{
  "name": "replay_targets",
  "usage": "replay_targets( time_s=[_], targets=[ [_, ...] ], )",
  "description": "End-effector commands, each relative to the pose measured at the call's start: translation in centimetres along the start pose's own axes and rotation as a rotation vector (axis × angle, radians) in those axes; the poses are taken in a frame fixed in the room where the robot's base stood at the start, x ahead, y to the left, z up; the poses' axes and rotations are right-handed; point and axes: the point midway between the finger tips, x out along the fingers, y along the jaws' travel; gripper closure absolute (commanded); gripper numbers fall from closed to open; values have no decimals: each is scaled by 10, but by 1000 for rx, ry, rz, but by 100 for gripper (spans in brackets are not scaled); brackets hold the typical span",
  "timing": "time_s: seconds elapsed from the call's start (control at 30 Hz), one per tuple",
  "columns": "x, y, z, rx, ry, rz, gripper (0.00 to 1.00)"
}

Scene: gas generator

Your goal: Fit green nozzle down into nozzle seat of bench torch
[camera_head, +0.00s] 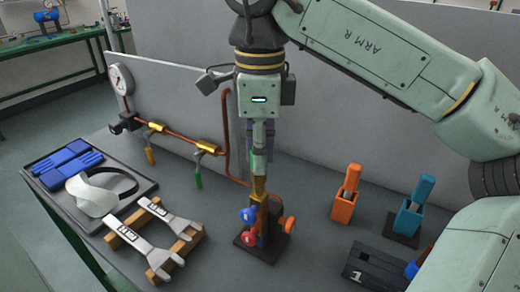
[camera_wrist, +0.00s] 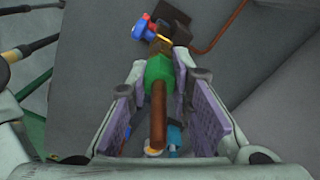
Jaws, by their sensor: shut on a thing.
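The bench torch (camera_head: 262,232) stands on a dark red-brown base, with red and blue knobs. Its blue knob (camera_wrist: 140,27) also shows at the top of the wrist view. My gripper (camera_head: 257,150) points down directly above the torch. In the wrist view my gripper (camera_wrist: 158,98) is shut on the green nozzle (camera_wrist: 158,70), a copper-coloured tube with a green collar between purple-grey pads. A brass piece (camera_head: 259,187) shows between my fingers and the torch body. The nozzle seat is hidden, so I cannot tell whether the nozzle touches it.
An orange holder (camera_head: 344,204) and a teal holder (camera_head: 409,220) stand to the right. A black block marked 1 (camera_head: 368,268) lies at front right. Wrenches (camera_head: 145,245) lie on a wooden rack at left, beside a tray (camera_head: 70,215). Copper piping (camera_head: 185,140) with valves runs behind.

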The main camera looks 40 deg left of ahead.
Motion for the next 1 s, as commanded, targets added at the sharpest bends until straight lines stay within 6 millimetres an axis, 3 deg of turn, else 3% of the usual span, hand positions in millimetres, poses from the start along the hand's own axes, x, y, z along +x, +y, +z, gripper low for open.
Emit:
replay_targets(
  time_s=[0.13,0.17,0.5,1.0],
  targets=[
    [5,0,0,0,0,0,100],
    [4,0,0,0,0,0,80],
    [4,0,0,0,0,0,57],
    [4,0,0,0,0,0,57]
  ],
)
